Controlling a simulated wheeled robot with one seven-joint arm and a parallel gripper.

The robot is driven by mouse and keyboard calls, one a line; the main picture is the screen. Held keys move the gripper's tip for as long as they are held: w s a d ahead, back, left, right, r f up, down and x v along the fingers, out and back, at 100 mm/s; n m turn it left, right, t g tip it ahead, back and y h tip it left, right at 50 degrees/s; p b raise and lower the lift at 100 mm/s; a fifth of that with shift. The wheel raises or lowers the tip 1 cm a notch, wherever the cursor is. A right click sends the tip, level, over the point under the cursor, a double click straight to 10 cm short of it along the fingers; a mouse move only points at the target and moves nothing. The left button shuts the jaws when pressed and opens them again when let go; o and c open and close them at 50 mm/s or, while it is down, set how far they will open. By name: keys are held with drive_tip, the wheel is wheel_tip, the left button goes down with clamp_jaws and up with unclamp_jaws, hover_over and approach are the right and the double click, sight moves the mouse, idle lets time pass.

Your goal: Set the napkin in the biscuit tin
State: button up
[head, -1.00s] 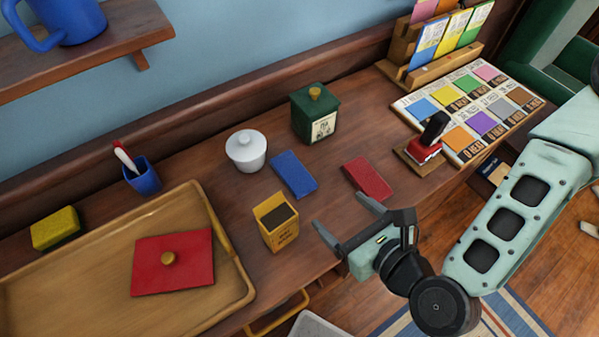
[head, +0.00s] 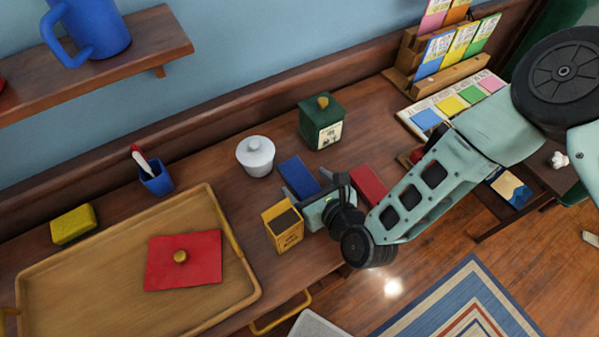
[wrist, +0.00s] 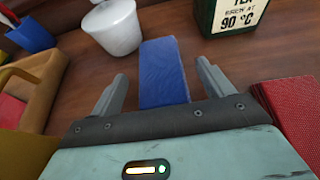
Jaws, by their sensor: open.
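A blue folded cloth (head: 296,171) and a red folded cloth (head: 369,186) lie flat on the wooden counter; which one is the napkin I cannot tell. My gripper (head: 305,183) is open and empty, low over the near end of the blue cloth. In the wrist view the blue cloth (wrist: 163,62) lies beyond and between my spread fingers, and the red cloth (wrist: 290,105) is at the right edge. An open yellow tin (head: 285,232) with a dark inside stands just left of my gripper; its print is unreadable. A flat red square with a knob (head: 200,265) lies on the tray.
A white lidded pot (head: 256,155) and a green tea tin (head: 322,122) stand behind the cloths. The wooden tray (head: 90,260), a blue cup (head: 157,180) and a yellow sponge (head: 73,224) are to the left. A shelf (head: 130,45) hangs at upper left.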

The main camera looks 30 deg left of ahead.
sight(308, 187)
drive_tip(key=shift+w+a+f, duration=0.3)
drive_tip(key=shift+w+a, duration=0.05)
drive_tip(key=shift+a, duration=0.2)
drive_tip(key=c, duration=1.1)
drive_tip(key=shift+d+r, duration=0.1)
